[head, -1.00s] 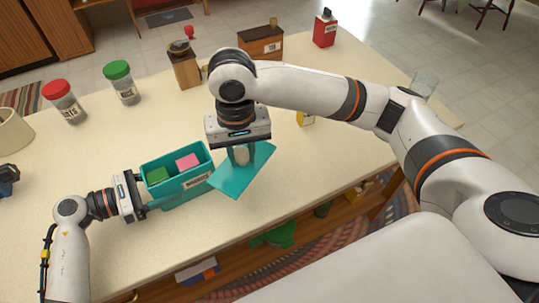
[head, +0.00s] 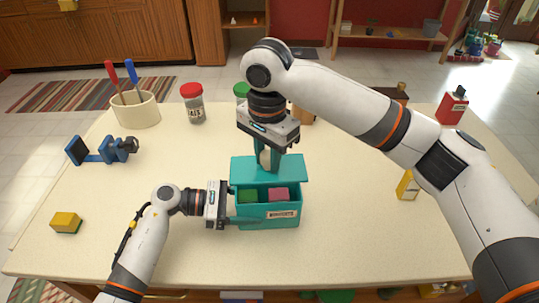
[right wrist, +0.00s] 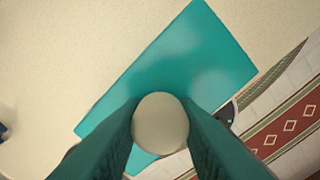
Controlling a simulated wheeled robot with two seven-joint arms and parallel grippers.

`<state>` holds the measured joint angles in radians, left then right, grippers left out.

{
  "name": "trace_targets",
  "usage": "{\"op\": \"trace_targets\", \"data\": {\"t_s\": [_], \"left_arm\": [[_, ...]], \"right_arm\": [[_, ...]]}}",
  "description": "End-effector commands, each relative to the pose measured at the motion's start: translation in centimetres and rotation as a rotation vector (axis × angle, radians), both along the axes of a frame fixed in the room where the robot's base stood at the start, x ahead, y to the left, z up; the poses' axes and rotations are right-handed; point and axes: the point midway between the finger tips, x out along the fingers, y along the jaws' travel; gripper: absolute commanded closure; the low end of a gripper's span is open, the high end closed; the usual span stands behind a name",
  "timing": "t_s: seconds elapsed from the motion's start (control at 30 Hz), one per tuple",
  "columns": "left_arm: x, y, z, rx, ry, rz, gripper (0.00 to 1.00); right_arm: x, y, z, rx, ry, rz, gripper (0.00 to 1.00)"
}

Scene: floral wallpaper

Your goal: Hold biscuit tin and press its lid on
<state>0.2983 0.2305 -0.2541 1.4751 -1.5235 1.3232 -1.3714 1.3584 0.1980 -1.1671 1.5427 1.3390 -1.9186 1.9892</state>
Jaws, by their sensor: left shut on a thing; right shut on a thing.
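The biscuit tin (head: 258,219) is a teal open box with a label on its front, standing on the table in the head view. A green block (head: 247,196) and a pink block (head: 278,194) show inside it. My left gripper (head: 229,207) is shut on the tin's left end. The flat teal lid (head: 291,171) is above the back part of the tin, roughly lined up with it, and the front of the opening is uncovered. My right gripper (head: 266,157) points down, shut on the lid's pale round knob (right wrist: 160,122). The lid (right wrist: 190,70) also fills the middle of the right wrist view.
A blue clamp-like tool (head: 100,150) and a yellow block (head: 66,222) lie to the left. A utensil pot (head: 135,110), a red-capped jar (head: 192,105) and a green-capped jar (head: 241,91) stand behind. A yellow box (head: 407,186) is at right. The table front is clear.

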Motion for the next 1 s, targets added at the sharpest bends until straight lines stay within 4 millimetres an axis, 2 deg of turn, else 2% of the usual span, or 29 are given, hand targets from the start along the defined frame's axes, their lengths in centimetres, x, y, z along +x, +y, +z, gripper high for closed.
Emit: {"op": "trace_targets", "data": {"t_s": [0.5,0.7,1.0], "left_arm": [[0.0,0.0,0.0,0.0,0.001,-0.001,0.56],[0.0,0.0,0.0,0.0,0.001,-0.001,0.56],[0.0,0.0,0.0,0.0,0.001,-0.001,0.56]], "right_arm": [[0.0,0.0,-4.5,-0.001,0.001,0.001,0.99],[0.0,0.0,-5.3,0.0,0.0,0.0,0.99],[0.0,0.0,-5.5,-0.001,-0.001,0.001,0.99]]}}
